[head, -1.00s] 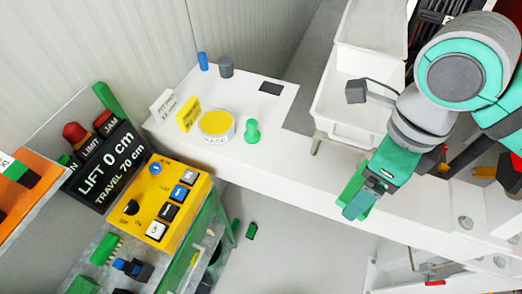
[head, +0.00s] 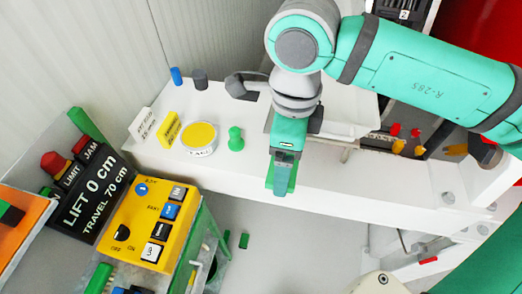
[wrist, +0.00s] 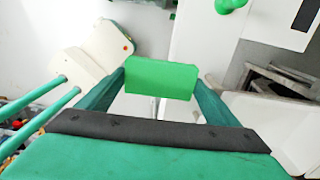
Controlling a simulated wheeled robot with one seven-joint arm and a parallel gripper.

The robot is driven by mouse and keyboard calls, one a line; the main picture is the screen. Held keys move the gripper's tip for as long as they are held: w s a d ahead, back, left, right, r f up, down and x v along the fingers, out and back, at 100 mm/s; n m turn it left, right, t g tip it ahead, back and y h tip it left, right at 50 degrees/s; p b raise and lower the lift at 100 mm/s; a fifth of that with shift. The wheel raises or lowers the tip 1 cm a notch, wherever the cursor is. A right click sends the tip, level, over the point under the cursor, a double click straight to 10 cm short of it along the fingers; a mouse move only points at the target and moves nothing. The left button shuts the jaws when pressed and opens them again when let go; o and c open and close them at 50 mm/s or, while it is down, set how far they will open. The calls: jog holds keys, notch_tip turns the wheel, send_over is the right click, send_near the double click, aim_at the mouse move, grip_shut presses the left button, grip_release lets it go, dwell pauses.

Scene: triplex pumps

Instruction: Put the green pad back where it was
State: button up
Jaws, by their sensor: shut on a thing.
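My gripper (head: 284,172) is shut on the green pad (head: 281,187), just in front of the white shelf's front edge in the head view. In the wrist view the green pad (wrist: 160,79) is a plain bright-green block gripped between the two fingers, apart from any surface. A dark rectangle on the shelf (wrist: 304,15) shows at the upper right of the wrist view. In the head view my wrist mostly covers that spot.
The white shelf (head: 330,180) holds a green knob-shaped piece (head: 236,139), a yellow-topped round tin (head: 198,137), a yellow sign (head: 169,130), and blue (head: 177,76) and grey (head: 200,79) cylinders. A yellow control box (head: 150,215) stands at the lower left. White bins are behind my wrist.

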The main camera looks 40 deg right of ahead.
jog(key=w+d+f, duration=0.3)
jog(key=w, duration=0.4)
send_over(267, 156)
jog(key=f, duration=0.5)
jog(key=shift+s+a, duration=0.15)
jog(key=shift+s, duration=0.2)
jog(key=shift+w+f, duration=0.35)
jog(key=shift+f, duration=1.7)
jog(key=shift+f, duration=0.15)
jog(key=o, duration=0.9)
notch_tip(267, 156, up, 12)
jog(key=shift+r, duration=0.15)
